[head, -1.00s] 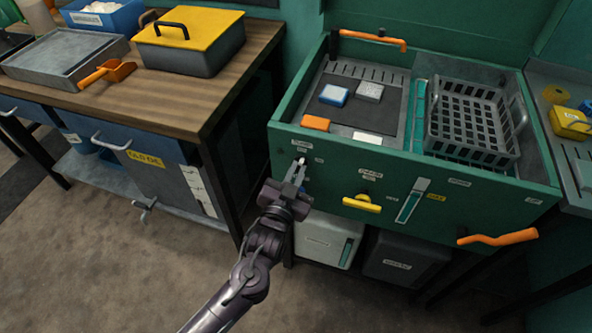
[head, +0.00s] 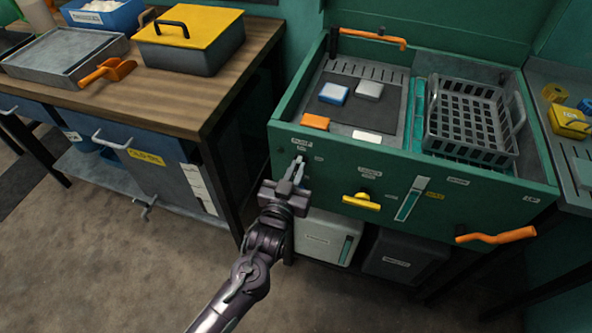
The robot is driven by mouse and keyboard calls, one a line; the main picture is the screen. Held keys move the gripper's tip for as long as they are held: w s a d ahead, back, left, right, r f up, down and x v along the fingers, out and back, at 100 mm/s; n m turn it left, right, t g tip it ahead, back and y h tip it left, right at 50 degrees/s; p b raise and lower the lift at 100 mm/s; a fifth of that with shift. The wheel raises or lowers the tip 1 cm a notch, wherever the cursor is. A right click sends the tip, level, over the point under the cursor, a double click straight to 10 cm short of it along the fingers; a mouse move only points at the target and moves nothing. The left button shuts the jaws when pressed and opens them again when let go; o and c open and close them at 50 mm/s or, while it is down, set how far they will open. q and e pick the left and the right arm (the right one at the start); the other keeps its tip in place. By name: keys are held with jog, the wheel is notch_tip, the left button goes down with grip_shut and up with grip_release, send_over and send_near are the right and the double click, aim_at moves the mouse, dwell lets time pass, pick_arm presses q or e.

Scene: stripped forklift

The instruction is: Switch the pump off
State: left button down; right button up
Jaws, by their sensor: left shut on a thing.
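My right gripper is not in view.
A yellow handle (head: 361,202) and an orange lever (head: 495,236) stick out from the panel to the right. A wooden bench (head: 165,100) stands at left.

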pick_arm(q)
jog(key=c, duration=1.5)
grip_release()
jog(key=v, duration=0.8)
jog(key=shift+w+d, duration=0.1)
